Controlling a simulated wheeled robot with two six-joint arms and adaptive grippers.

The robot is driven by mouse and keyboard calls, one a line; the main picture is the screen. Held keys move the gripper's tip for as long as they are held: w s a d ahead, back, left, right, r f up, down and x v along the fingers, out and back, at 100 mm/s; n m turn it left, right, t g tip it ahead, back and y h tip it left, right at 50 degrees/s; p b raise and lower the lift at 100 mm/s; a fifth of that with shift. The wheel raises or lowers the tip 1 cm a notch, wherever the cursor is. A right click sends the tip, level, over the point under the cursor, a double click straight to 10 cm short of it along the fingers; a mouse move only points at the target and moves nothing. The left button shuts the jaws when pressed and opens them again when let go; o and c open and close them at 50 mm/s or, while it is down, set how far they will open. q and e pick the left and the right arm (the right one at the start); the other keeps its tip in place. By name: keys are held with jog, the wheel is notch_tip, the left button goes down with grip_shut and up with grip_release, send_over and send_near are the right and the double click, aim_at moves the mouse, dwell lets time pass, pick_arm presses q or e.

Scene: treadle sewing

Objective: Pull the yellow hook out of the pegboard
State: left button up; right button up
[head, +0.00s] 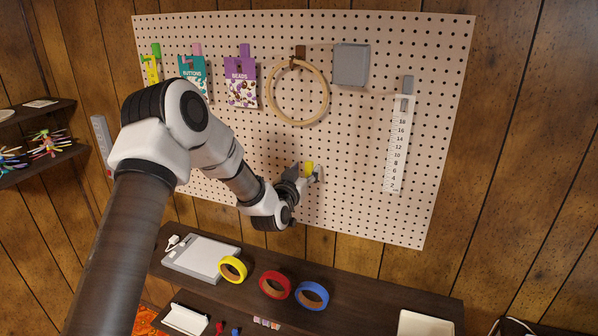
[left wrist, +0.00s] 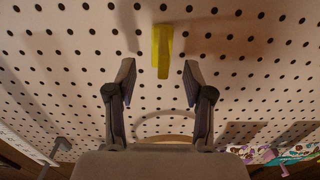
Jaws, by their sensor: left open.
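The yellow hook (head: 309,167) sits in the lower middle of the pegboard (head: 350,215), with nothing hanging on it that I can see. In the left wrist view the hook (left wrist: 162,50) stands out from the board between and just beyond my fingertips. My left gripper (head: 304,175) is open in front of the board, and its two fingers (left wrist: 159,78) lie to either side of the hook, apart from it. The head view partly hides the hook behind the gripper. My right gripper is not in view.
Above hang bags of buttons and beads, a wooden hoop (head: 271,103), a grey square (head: 351,65) and a white ruler (head: 397,145). Below, a dark shelf holds yellow (head: 233,280), red (head: 262,283) and blue (head: 325,289) tape rolls. Board around the hook is bare.

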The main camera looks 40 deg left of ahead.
pick_arm(q)
jog(key=shift+x, duration=1.1)
jog(key=shift+a+r, duration=0.1)
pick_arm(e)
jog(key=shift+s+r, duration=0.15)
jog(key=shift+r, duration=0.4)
pick_arm(q)
grip_shut()
jog(key=c, duration=0.7)
grip_release()
grip_shut()
jog(key=shift+s+p, duration=0.2)
jog(key=shift+p, duration=0.1)
